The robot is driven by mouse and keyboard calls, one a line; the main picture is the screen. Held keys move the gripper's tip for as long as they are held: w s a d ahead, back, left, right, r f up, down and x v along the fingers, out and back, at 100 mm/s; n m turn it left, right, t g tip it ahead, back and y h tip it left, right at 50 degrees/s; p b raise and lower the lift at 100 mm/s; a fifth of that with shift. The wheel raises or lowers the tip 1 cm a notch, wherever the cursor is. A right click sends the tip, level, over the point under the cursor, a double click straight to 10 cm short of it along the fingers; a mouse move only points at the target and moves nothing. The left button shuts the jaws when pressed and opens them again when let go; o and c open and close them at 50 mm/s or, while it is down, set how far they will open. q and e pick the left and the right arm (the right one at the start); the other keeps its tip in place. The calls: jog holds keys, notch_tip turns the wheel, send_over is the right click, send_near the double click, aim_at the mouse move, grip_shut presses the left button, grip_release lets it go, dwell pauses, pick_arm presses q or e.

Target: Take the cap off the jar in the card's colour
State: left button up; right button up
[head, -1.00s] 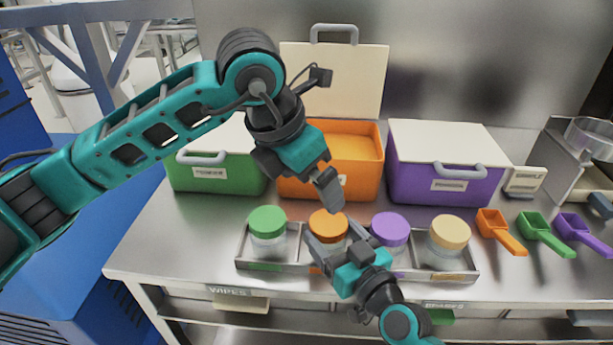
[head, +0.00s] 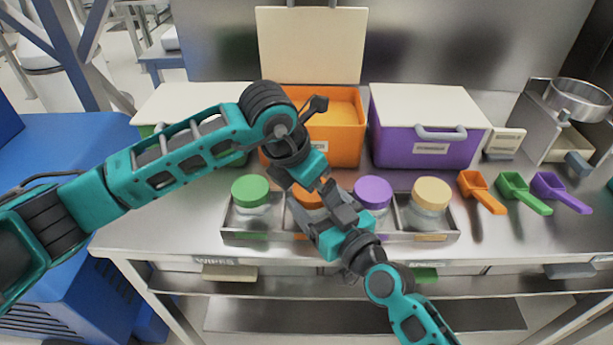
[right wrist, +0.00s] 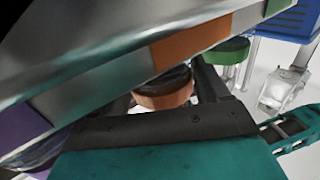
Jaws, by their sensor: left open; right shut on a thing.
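The jar with the orange cap (head: 303,195) stands in the metal tray, second from the left, and is mostly hidden by my grippers. My right gripper (head: 318,208) reaches in from the front and is shut on this jar. In the right wrist view the orange cap (right wrist: 165,95) shows between its fingers. My left gripper (head: 328,188) is open, pointing down close above the orange cap; I cannot tell if it touches. Jars with a green cap (head: 250,190), a purple cap (head: 373,191) and a yellow cap (head: 431,193) stand beside it. I cannot make out a coloured card.
The tray (head: 245,235) lies near the bench's front edge. Behind it stand an open orange bin (head: 345,145), a closed purple bin (head: 405,150) and a green bin (head: 150,131) partly behind my left arm. Orange, green and purple scoops (head: 515,190) lie to the right.

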pick_arm(q)
jog(key=c, duration=1.2)
jog(key=shift+r, duration=0.15)
jog(key=shift+r, duration=0.95)
jog(key=shift+r, duration=0.1)
jog(key=shift+r, duration=1.9)
pick_arm(e)
jog(key=o, duration=1.5)
